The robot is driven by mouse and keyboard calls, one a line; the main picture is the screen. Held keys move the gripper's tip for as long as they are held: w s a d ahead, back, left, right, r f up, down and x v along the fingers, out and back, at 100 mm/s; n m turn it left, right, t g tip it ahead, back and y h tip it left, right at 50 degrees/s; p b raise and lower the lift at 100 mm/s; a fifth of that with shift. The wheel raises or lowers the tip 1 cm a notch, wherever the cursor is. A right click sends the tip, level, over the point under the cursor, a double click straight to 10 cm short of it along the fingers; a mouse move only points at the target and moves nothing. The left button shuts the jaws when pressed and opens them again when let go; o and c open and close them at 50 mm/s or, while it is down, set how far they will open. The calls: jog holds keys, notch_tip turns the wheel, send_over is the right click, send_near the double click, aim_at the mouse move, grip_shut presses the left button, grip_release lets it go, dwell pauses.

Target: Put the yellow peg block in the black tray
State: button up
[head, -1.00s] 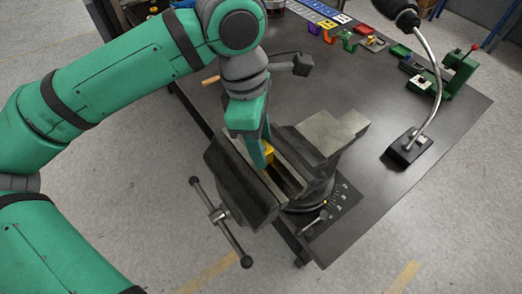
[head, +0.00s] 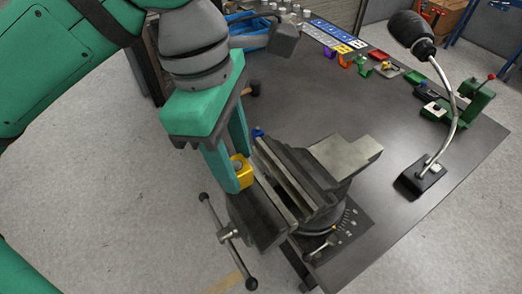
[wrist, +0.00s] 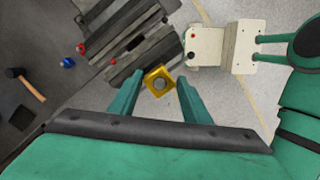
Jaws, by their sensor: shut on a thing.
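The yellow peg block (head: 243,170) has a round grey peg hole or peg in its top. My gripper (head: 241,160) is shut on it, with a finger on either side. In the head view they are at the left end of the bench vise (head: 270,215), above its jaws. In the wrist view the yellow block (wrist: 158,71) sits between the fingertips (wrist: 157,88), just beside the vise. I cannot make out a black tray in either view.
The dark table (head: 400,130) has clear room right of the vise. A lamp (head: 445,110) stands at right. Small coloured blocks (head: 345,60), a green tray (head: 412,77) and a green tool (head: 478,103) line the back. A hammer (wrist: 28,85) and a blue item (wrist: 68,62) lie near the vise.

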jog(key=s+a+r, duration=0.3)
jog(key=r, duration=0.2)
jog(key=shift+s, duration=0.4)
jog(key=shift+a, duration=0.1)
dwell(0.7)
